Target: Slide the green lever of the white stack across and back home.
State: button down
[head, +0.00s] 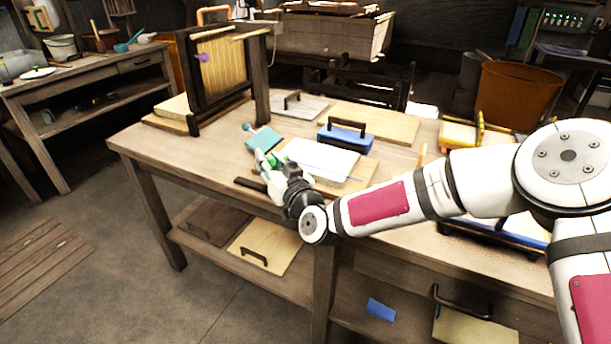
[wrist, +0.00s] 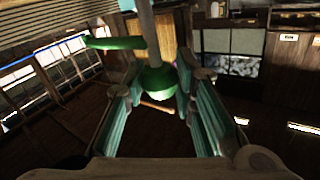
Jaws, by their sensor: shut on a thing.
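The white stack (head: 322,156) lies on a wooden board on the workbench, in the middle of the head view. My gripper (head: 268,160) is at its left end, low over the bench. In the wrist view my gripper (wrist: 160,100) has its teal-padded fingers on either side of the green ball of the green lever (wrist: 157,80). The fingers are shut on it. A grey rod runs up from the ball, and a flat green bar (wrist: 113,43) shows beside it. In the head view my gripper hides most of the lever.
A blue box with a black handle (head: 346,137) stands behind the stack. An upright wooden frame (head: 225,70) stands at the back left. The bench's front edge is close to my wrist.

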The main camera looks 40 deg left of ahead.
jog(key=a, duration=0.2)
jog(key=s+a+b, duration=0.1)
jog(key=a, duration=0.4)
jog(key=shift+s+b, duration=0.35)
jog(key=shift+a+r, duration=0.15)
jog(key=shift+s, duration=0.1)
jog(key=c, duration=1.3)
grip_release()
jog(key=shift+a, duration=0.15)
jog(key=shift+d, duration=0.2)
jog(key=shift+d, duration=0.25)
jog(key=v, duration=1.1)
jog(key=shift+s, duration=0.15)
jog(key=shift+d, duration=0.1)
